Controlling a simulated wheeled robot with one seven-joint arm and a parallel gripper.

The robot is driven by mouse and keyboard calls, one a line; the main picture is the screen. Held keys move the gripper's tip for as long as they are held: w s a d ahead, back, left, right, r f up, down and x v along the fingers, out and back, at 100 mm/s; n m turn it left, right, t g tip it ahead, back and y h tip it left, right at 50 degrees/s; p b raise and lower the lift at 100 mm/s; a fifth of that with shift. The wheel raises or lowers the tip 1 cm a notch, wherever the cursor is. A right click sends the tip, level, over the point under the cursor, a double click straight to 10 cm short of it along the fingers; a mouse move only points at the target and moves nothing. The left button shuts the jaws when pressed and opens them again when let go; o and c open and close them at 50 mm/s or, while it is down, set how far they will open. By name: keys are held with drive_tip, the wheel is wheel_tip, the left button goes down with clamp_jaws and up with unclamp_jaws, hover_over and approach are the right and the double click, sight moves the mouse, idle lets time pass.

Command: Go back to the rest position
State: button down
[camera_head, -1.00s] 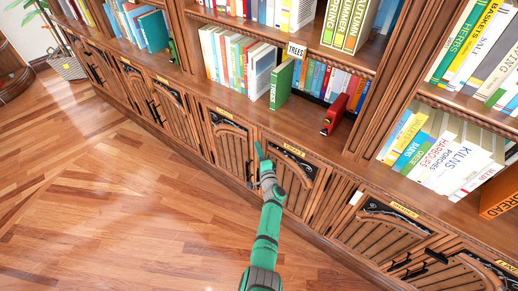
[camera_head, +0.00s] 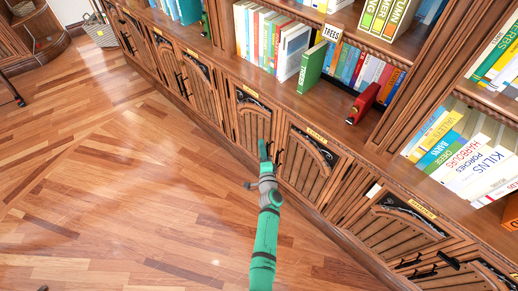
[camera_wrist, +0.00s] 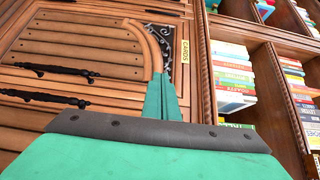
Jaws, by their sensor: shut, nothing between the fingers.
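My green arm reaches up from the bottom of the head view, over the wood floor. My gripper (camera_head: 263,150) is at its far end, in front of the lower cabinet doors (camera_head: 312,165) in the picture. In the wrist view my gripper (camera_wrist: 164,98) shows its green fingers together, with nothing between them. Behind them is a wooden cabinet door with black handles (camera_wrist: 57,71) and a yellow "CARDS" label (camera_wrist: 161,46). I cannot tell whether the fingertips touch the door.
The bookcase (camera_head: 290,95) runs diagonally, full of books. A green book (camera_head: 312,67) and a red object (camera_head: 363,103) stand at the ledge. A basket (camera_head: 100,32) stands at the far left. The wood floor (camera_head: 110,190) to the left is clear.

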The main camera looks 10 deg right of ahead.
drive_tip(key=shift+s+a, duration=0.45)
drive_tip(key=shift+a, duration=0.25)
drive_tip(key=shift+s, duration=0.1)
drive_tip(key=s+f+n+g, duration=0.1)
drive_tip(key=s+f+n, duration=0.15)
drive_tip(key=s, duration=0.75)
drive_tip(key=s+f+n+g, duration=0.1)
drive_tip(key=s+n, duration=0.3)
drive_tip(key=s, duration=0.5)
drive_tip(key=s+f+n+g, duration=0.1)
drive_tip(key=s+f+n, duration=0.15)
drive_tip(key=s, duration=0.75)
drive_tip(key=s+a+r+n, duration=0.4)
drive_tip(key=s+a+r, duration=0.1)
drive_tip(key=s+r, duration=0.6)
drive_tip(key=s+a+r+n, duration=0.5)
drive_tip(key=s+r, duration=0.6)
drive_tip(key=r, duration=0.1)
drive_tip(key=shift+a+y, duration=0.25)
drive_tip(key=shift+y, duration=0.05)
